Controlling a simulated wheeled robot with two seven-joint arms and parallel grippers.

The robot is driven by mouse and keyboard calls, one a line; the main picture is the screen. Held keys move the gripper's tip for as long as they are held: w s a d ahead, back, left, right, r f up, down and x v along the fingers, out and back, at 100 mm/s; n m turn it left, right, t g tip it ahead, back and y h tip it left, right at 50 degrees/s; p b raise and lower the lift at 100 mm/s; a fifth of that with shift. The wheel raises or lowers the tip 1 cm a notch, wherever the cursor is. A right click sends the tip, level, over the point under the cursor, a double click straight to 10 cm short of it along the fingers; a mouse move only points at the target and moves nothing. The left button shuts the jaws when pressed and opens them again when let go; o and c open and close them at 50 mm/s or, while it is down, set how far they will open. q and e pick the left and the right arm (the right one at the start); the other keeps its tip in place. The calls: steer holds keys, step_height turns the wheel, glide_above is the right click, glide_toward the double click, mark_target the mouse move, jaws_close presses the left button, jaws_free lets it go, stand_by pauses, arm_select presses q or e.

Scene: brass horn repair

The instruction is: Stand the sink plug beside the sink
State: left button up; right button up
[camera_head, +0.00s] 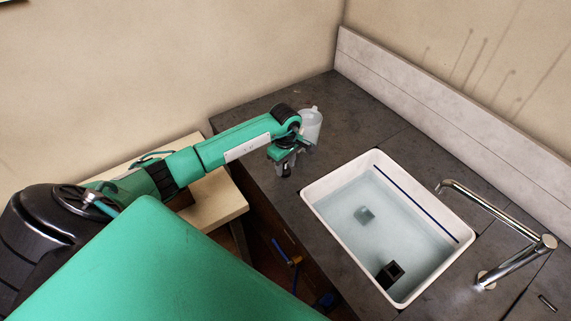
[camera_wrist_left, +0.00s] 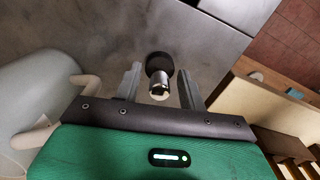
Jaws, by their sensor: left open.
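The sink plug, a black disc with a chrome stem, shows in the left wrist view (camera_wrist_left: 158,66). It is on the dark counter, between the two fingers of my left gripper (camera_wrist_left: 159,75), with a gap on each side. In the head view my left gripper (camera_head: 284,167) is low over the counter, left of the sink, and largely hides the plug. It is open and holds nothing. The white sink (camera_head: 325,212) contains water. My right gripper is not in view.
A pale jug (camera_head: 311,124) stands close behind my left gripper; it also shows in the left wrist view (camera_wrist_left: 35,88). A chrome tap (camera_head: 515,262) is right of the sink. A dark box (camera_head: 390,272) sits in the sink. The counter (camera_head: 290,95) behind the jug is clear.

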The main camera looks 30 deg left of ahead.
arm_select(q)
steer(key=shift+r, duration=0.1)
step_height(320, 180, up, 11)
steer(key=b, duration=0.3)
steer(key=shift+r+b, duration=0.1)
steer(key=shift+b, duration=0.25)
steer(key=shift+r, duration=0.45)
